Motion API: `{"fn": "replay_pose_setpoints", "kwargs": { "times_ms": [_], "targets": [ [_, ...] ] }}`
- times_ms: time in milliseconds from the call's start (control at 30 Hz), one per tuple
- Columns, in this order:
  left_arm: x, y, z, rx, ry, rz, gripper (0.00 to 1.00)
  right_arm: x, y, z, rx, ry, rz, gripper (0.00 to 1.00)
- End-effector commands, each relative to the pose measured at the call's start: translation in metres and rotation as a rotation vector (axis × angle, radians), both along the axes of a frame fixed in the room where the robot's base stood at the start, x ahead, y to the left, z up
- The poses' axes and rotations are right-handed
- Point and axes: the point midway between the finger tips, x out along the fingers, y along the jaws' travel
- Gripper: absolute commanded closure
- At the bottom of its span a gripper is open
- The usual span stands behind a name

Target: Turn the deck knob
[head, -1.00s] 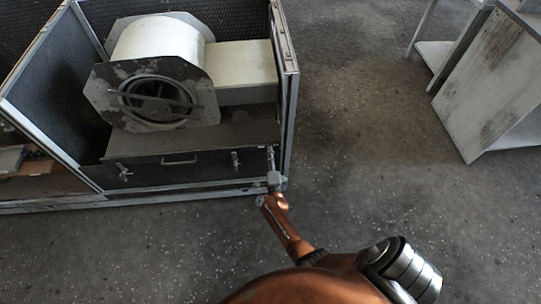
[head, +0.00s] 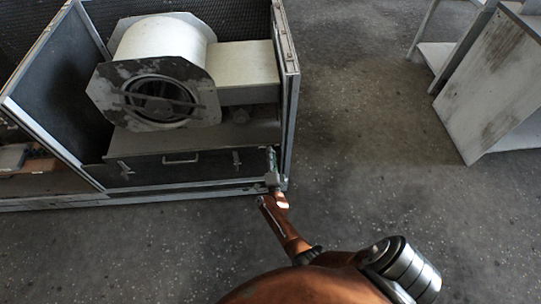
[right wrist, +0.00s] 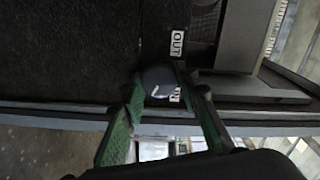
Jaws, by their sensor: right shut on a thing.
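The deck knob (right wrist: 158,79) is a round grey knob with a pale mark on its face, seen in the right wrist view on the dark panel of the housing. An OUT label (right wrist: 177,43) is beside it and an IN label (right wrist: 175,95) is partly covered. My right gripper (right wrist: 160,88) is shut on the knob, with a green finger on each side. In the head view my right gripper (head: 271,165) is at the lower right front corner of the housing, and it hides the knob there. My left gripper is not in view.
The blower (head: 160,65) sits inside the open metal housing (head: 289,110). Below it is a dark front panel (head: 200,166) with a bar handle and two small latches. A worn pale cabinet (head: 490,85) stands at the right. The floor between them is clear.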

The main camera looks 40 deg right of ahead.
Motion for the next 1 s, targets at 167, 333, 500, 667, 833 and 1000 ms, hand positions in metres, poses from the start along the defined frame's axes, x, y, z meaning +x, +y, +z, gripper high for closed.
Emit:
{"fn": "replay_pose_setpoints", "kwargs": {
  "times_ms": [167,333,500,667,833,1000],
  "targets": [
    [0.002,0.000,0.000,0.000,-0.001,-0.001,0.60,0.003,0.004,0.001,0.003,0.000,0.007,0.65],
    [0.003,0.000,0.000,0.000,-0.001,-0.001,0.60,0.001,0.001,0.001,0.002,-0.001,0.002,0.53],
    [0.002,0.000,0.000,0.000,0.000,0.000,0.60,0.000,0.000,0.000,0.002,-0.001,0.000,0.53],
    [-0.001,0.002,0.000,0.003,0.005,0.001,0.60,-0.002,0.001,0.000,0.002,0.000,0.000,0.53],
    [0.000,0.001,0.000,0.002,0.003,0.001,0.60,-0.018,0.011,-0.002,0.004,0.001,0.000,0.53],
    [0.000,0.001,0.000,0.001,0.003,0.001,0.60,-0.040,0.025,-0.001,0.004,0.000,-0.001,0.53]
  ]
}}
